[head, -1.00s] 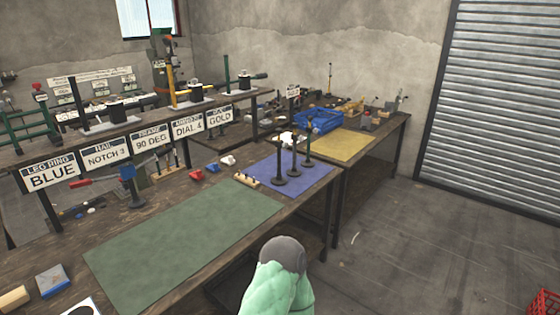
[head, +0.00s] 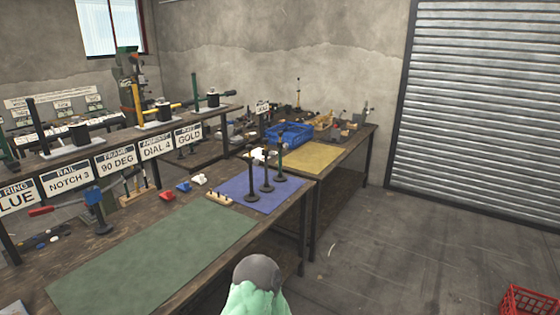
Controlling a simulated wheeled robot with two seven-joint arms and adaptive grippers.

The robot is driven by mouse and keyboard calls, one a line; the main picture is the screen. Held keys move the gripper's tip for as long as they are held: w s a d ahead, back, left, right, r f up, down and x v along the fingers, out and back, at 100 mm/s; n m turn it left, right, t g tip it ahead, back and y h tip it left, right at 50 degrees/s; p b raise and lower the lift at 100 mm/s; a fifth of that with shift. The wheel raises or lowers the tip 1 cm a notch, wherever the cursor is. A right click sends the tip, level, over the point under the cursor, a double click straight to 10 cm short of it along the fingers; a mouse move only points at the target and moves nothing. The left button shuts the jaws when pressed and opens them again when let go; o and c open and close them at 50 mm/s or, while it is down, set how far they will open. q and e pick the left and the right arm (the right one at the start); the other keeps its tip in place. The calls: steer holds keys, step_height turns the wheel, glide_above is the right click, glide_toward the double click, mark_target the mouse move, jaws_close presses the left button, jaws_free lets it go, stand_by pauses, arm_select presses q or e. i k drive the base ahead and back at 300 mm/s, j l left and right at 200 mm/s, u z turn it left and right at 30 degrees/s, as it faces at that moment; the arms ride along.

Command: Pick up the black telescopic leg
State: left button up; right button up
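Three slender upright posts with round bases stand on the blue mat (head: 282,196): a near one (head: 250,186), a middle one (head: 266,176) and a far one (head: 280,162). All three look dark. The far one may have a greenish tint, and I cannot tell for certain which is the black telescopic leg. Neither of my grippers is in view. Only a mint-green part of my own arm with a grey cap shows at the bottom centre, well short of the posts.
A green mat (head: 150,265) covers the near table. A wooden block with pegs (head: 219,199) lies beside the blue mat. A blue crate (head: 289,135) and yellow mat (head: 318,157) are on the farther table. A red crate (head: 530,302) stands on the otherwise open floor at right.

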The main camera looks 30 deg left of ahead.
mark_target(251, 197)
steer(key=u, duration=2.65)
steer(key=z, duration=1.3)
steer(key=i+l+u, duration=0.3)
steer(key=i+l, duration=0.75)
steer(key=l, duration=0.1)
